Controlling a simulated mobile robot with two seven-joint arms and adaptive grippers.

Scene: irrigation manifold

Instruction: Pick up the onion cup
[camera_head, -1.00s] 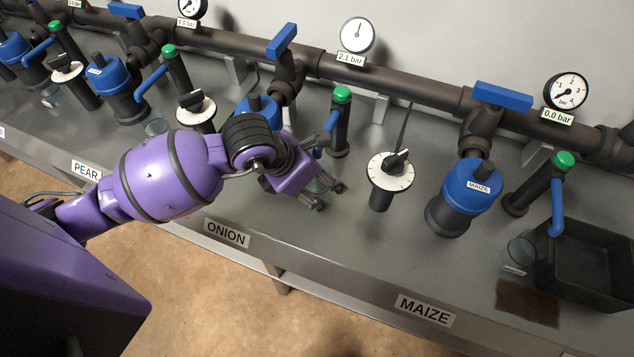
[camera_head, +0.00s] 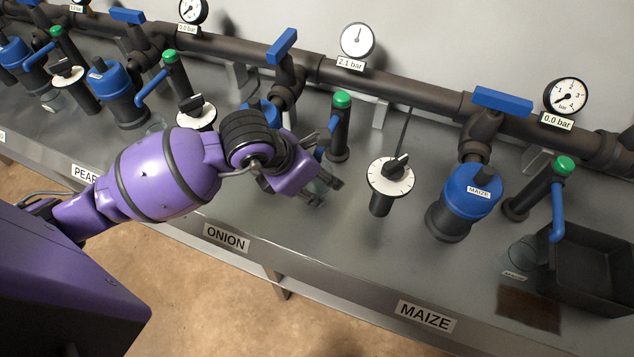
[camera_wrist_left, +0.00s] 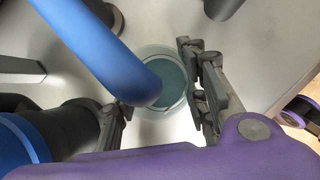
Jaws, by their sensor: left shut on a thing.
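The onion cup (camera_wrist_left: 176,82) is a small clear glass with greenish-blue contents, seen from above in the left wrist view. It is below the blue spout of the onion tap, which hides part of its rim. In the head view only a sliver of the glass (camera_head: 319,186) shows beside my fingers. My left gripper (camera_head: 327,191) is shut on the cup, with one finger on each side of it in the left wrist view (camera_wrist_left: 163,100). Whether the cup touches the bench cannot be told. My right gripper is out of view.
The onion tap with its green cap (camera_head: 341,101) stands close behind my left gripper. A dial timer (camera_head: 390,177) and the maize filter (camera_head: 468,195) stand to the right. A black tray (camera_head: 590,265) is at far right. The bench front near the ONION label (camera_head: 226,236) is clear.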

